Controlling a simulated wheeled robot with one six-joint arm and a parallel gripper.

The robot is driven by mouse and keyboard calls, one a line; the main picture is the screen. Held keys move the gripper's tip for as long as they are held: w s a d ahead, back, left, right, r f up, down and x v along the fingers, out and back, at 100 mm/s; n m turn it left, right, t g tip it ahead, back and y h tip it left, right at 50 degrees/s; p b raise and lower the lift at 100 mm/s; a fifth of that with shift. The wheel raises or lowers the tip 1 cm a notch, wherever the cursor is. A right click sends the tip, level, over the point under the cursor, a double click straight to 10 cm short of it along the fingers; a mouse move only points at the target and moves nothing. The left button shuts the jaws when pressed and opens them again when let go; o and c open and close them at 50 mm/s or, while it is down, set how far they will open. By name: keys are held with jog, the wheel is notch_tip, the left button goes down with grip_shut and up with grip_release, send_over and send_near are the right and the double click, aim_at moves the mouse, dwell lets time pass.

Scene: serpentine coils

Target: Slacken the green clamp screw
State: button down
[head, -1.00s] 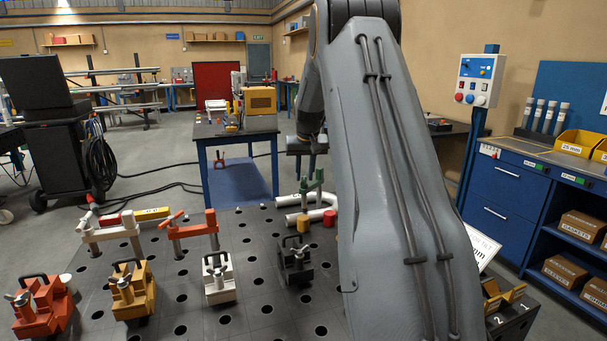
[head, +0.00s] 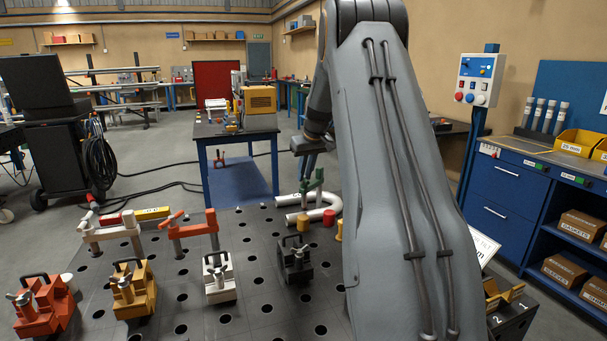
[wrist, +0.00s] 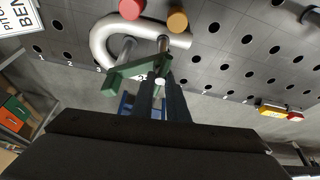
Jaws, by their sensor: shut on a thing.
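The green clamp (head: 313,187) stands at the far edge of the dark perforated table, beside a bent pale pipe (head: 291,200). In the wrist view the clamp's green arm (wrist: 125,72) reaches across to my fingers, with the pipe (wrist: 101,40) beyond it. My gripper (wrist: 161,82) is shut on the green clamp screw at the right end of that arm. In the head view my gripper (head: 313,170) is over the top of the clamp. The fingers hide most of the screw.
A red cylinder (head: 329,218) and a yellow-brown one (head: 303,224) stand near the pipe. A red clamp (head: 190,235) and a whitish clamp (head: 112,233) stand to the left. Several coloured blocks with handles line the near table. A blue table (head: 238,170) stands behind.

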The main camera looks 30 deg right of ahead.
jog(key=shift+d+r, duration=0.1)
jog(key=c, duration=1.7)
grip_release()
jog(key=b+v, duration=0.2)
jog(key=v, duration=0.5)
jog(key=shift+s+r, duration=0.1)
jog(key=shift+r, duration=0.15)
